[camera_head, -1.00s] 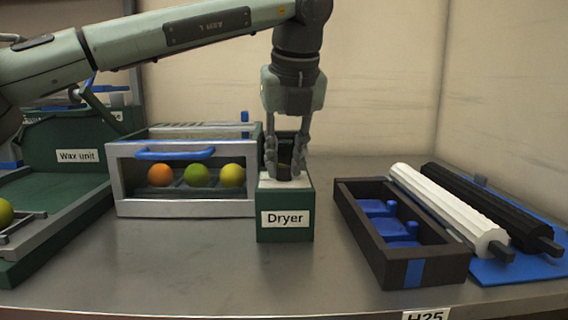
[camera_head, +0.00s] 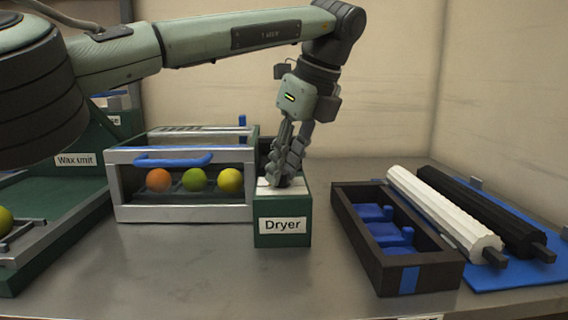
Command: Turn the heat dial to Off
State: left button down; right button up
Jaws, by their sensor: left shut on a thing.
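The green dryer unit (camera_head: 282,238) with a white "Dryer" label stands at the middle of the table, with a pale panel on top. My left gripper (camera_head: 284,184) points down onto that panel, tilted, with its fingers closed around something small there. The heat dial is hidden behind the fingers, so its setting cannot be read. The dryer's windowed chamber (camera_head: 180,213) stands just left of the unit, with orange, green and yellow fruit behind its blue handle. My right gripper is not in view.
The green wax unit (camera_head: 60,183) is at the left. A dark tray with blue inserts (camera_head: 450,278) and white and black rollers (camera_head: 445,213) on a blue mat lie at the right. The front middle of the table is clear.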

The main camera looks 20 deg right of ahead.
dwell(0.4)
pick_arm(q)
jog(key=c, duration=1.3)
grip_release()
jog(key=shift+r, duration=0.1)
jog(key=v, duration=0.7)
jog(key=shift+s+d+r, duration=0.1)
jog(key=shift+r, duration=0.05)
